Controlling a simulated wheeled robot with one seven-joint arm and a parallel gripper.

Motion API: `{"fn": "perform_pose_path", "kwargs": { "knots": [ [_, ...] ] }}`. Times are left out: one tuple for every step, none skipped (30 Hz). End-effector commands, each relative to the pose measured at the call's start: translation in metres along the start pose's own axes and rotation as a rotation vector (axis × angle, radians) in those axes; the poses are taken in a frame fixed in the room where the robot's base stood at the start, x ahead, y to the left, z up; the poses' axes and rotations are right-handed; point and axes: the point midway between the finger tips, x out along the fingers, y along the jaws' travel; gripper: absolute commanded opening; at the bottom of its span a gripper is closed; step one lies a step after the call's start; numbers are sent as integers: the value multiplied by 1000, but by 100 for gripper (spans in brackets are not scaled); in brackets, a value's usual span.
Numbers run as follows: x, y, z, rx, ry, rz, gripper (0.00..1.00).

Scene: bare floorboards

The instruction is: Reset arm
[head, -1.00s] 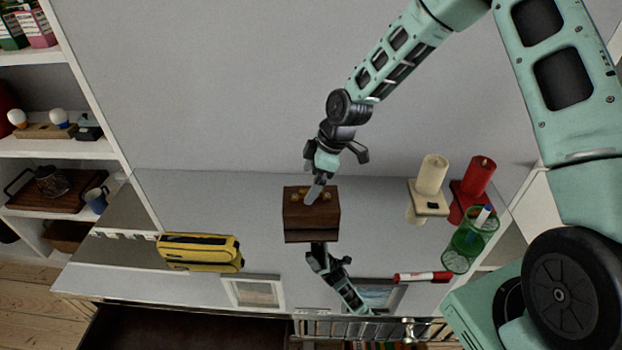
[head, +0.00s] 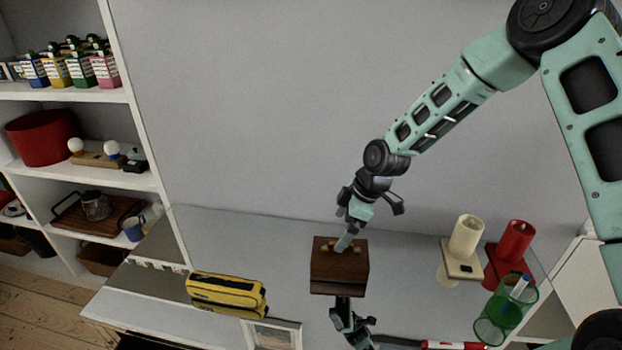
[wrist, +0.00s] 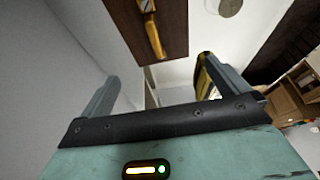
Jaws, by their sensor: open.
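My arm reaches in from the upper right in the head view. My gripper (head: 346,238) points down at the dark brown wooden box (head: 338,268), which has brass-coloured parts on top. The fingertips overlap the box's top in this view; I cannot tell whether they touch it. In the wrist view my gripper (wrist: 158,88) has its two fingers spread wide with nothing held between them. The brown box (wrist: 172,25) shows beyond the fingers there, with a brass piece on its face.
A white shelf (head: 150,184) stands left. The wall behind is bare.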

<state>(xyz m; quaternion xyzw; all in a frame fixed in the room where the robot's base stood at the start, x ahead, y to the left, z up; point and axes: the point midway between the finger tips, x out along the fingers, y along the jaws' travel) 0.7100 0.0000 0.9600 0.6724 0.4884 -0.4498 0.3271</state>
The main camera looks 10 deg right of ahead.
Motion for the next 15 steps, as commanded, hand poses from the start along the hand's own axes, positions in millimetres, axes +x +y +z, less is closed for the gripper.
{"fn": "perform_pose_path", "kwargs": {
  "knots": [
    [0, 0, 0, 0, 0, 0, 100],
    [-1, -2, -2, 0, -2, -1, 100],
    [-5, -6, -6, 2, -9, -4, 100],
    [-8, -11, -9, 8, -17, -8, 100],
    [-12, -18, -14, 12, -27, -12, 100],
    [-19, -29, -22, 23, -43, -17, 100],
    [-25, -39, -28, 34, -58, -22, 100],
    [-31, -51, -34, 47, -75, -27, 100],
    [-41, -67, -42, 69, -98, -31, 100],
    [-48, -81, -47, 86, -117, -34, 100],
    [-56, -94, -52, 107, -136, -34, 100],
    [-66, -113, -57, 134, -160, -34, 100],
    [-74, -127, -60, 156, -178, -32, 100],
    [-82, -140, -63, 178, -195, -28, 100],
    [-92, -158, -65, 209, -216, -23, 100]
  ]
}}
